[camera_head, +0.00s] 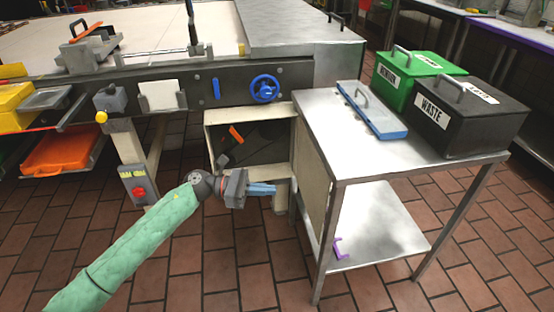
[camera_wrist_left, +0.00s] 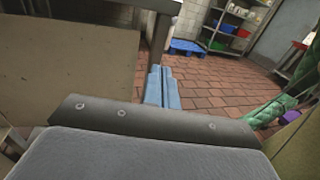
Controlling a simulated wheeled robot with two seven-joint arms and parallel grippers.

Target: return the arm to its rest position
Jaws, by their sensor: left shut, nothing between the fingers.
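My left gripper (camera_head: 262,189) comes in from the left on a green-sleeved arm in the head view. It hangs in front of the machine's open lower compartment, left of the steel table. Its blue fingers are shut and hold nothing. In the left wrist view the fingers (camera_wrist_left: 162,88) lie side by side, with a pale panel to their left and tiled floor beyond. My right gripper does not show in the head view.
The steel table (camera_head: 330,135) bears a blue-edged tray (camera_head: 371,110), a green bin (camera_head: 410,70) and a black waste bin (camera_head: 470,120). The machine front has a blue handwheel (camera_head: 265,88). An orange bin (camera_head: 62,150) is at left. The tiled floor (camera_head: 230,270) in front is clear.

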